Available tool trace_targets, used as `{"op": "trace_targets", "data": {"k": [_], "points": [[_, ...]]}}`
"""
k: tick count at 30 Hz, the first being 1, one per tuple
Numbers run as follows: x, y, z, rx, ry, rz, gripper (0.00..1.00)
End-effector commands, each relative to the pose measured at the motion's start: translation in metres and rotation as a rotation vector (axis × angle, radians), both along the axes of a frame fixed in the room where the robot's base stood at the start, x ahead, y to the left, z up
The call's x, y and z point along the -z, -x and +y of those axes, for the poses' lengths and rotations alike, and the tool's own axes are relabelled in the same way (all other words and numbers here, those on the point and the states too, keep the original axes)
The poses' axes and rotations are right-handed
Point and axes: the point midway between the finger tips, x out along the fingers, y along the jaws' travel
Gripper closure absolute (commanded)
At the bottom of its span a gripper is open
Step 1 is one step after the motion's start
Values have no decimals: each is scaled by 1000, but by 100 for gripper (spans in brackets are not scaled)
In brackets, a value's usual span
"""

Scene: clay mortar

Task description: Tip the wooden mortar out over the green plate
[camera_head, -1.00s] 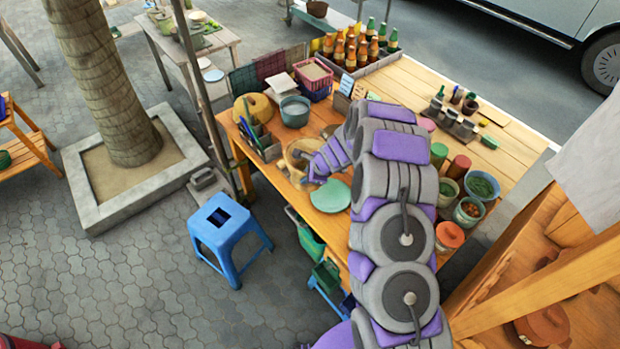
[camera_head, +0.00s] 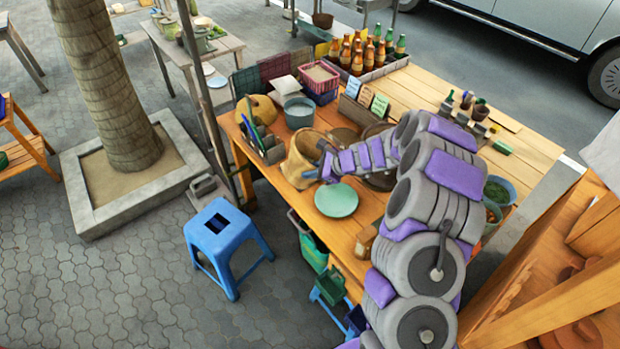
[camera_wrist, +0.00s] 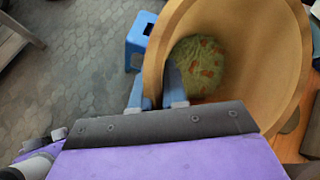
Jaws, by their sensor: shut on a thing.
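The wooden mortar (camera_head: 298,160) is at the left end of the wooden table, behind the green plate. In the wrist view the mortar (camera_wrist: 268,70) fills the right half, with its mouth towards the camera. A green clump with orange-red bits (camera_wrist: 198,66) lies inside it. My gripper (camera_head: 326,172) is shut on the mortar's wall; in the wrist view my gripper's fingers (camera_wrist: 160,92) show on either side of the rim. The green plate (camera_head: 337,200) lies on the table near its front edge, apart from the mortar, and its visible top is bare. The mortar's base is partly hidden.
A grey-blue pot (camera_head: 299,113) and a utensil caddy (camera_head: 264,146) stand close behind and left of the mortar. Bottles (camera_head: 372,48) stand in a tray at the back. A blue stool (camera_head: 228,240) stands on the paving in front. My arm hides much of the table's right side.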

Motion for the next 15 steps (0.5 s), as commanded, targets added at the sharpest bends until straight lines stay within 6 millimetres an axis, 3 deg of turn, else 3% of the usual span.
{"op": "trace_targets", "data": {"k": [15], "points": [[7, 0, -2, 1, -244, -39, 100]]}}
